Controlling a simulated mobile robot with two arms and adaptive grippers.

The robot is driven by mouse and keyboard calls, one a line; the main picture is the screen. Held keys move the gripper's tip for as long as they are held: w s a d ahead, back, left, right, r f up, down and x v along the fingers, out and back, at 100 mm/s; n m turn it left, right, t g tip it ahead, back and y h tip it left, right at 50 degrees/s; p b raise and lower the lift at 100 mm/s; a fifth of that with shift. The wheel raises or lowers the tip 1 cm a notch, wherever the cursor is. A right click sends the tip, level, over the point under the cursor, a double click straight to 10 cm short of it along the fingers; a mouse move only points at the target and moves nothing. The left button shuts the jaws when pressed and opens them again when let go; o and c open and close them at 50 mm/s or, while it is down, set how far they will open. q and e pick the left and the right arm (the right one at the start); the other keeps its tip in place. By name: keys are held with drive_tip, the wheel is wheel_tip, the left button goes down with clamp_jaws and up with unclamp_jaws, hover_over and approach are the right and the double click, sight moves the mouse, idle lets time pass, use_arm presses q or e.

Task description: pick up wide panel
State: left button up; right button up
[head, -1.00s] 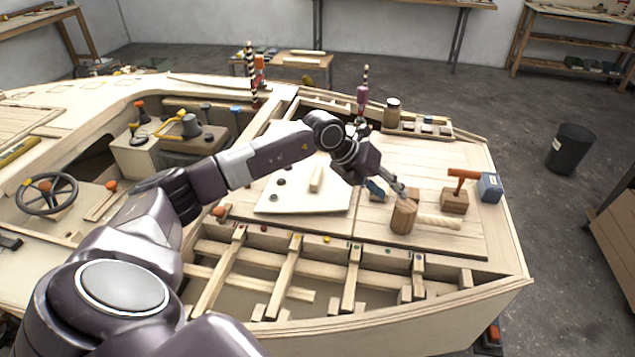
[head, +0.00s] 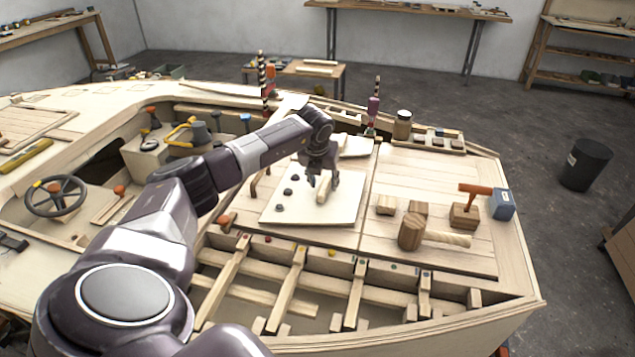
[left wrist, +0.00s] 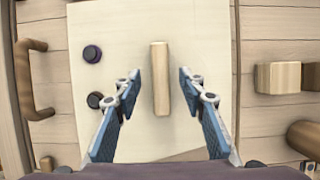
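The wide panel (head: 338,213) is a pale flat board lying on the deck, with a light wooden bar handle (head: 323,193) and several dark knobs on its left part. It fills the middle of the left wrist view (left wrist: 205,35), with the bar handle (left wrist: 160,100) upright in the picture. My left gripper (head: 322,184) hangs over the panel at the handle. In the left wrist view its blue fingers (left wrist: 159,75) are apart, one on each side of the handle, with gaps between. My right gripper is not in view.
To the panel's right lie a wooden mallet (head: 412,232), small wood blocks (head: 386,205) and an orange-handled hammer (head: 476,190) by a blue box (head: 501,204). A curved wooden handle (left wrist: 27,80) is left of the panel. Open framing (head: 300,285) lies in front.

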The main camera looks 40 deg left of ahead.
use_arm(q)
drive_tip(key=shift+w+f, duration=0.1)
drive_tip(key=shift+f, duration=0.25)
clamp_jaws()
drive_tip(key=shift+r, duration=0.2)
